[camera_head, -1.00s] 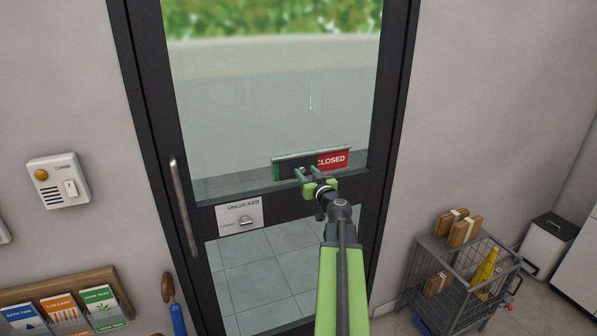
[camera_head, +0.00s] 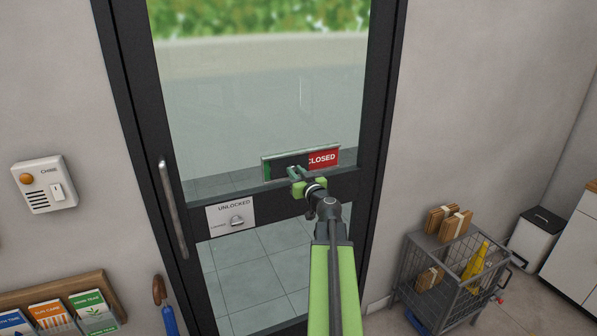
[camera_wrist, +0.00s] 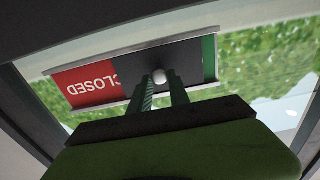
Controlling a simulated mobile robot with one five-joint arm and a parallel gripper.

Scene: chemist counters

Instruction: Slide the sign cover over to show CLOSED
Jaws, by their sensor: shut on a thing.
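The sign (camera_head: 324,158) is a wide plate in a rail on the glass door. Its red right part reads CLOSED, with the first letter at the cover's edge. A narrow green strip shows at its left end. The dark sliding cover (camera_head: 283,163) lies between them. In the wrist view the sign is upside down, with the red part on the left, the cover (camera_wrist: 194,62) in the middle and the green strip on the right. My gripper (camera_head: 294,172) is at the cover, its fingers (camera_wrist: 160,84) shut on the cover's pale round knob (camera_wrist: 159,76).
An UNLOCKED lock plate (camera_head: 230,215) sits below left of the sign. A long door handle (camera_head: 173,208) is further left. A wire cart (camera_head: 452,277) with parcels stands at the right. A chime box (camera_head: 44,184) is on the left wall.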

